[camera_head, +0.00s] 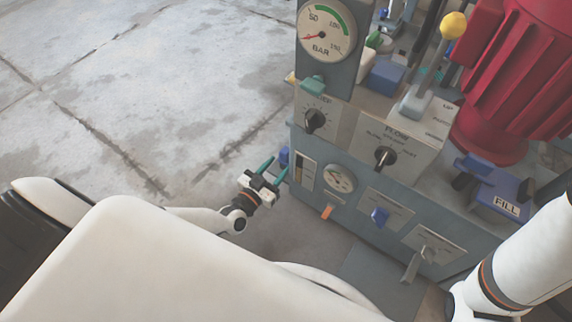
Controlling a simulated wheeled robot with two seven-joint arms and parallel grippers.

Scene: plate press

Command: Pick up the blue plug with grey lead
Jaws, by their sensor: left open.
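My right gripper is out of view; only my right arm shows at lower right.
The grey machine (350,240) carries a pressure gauge (328,32), black knobs, a yellow-topped lever (453,25) and a blue FILL part (503,193). A red ribbed motor (515,75) stands at upper right. Open concrete floor (130,80) lies to the left.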

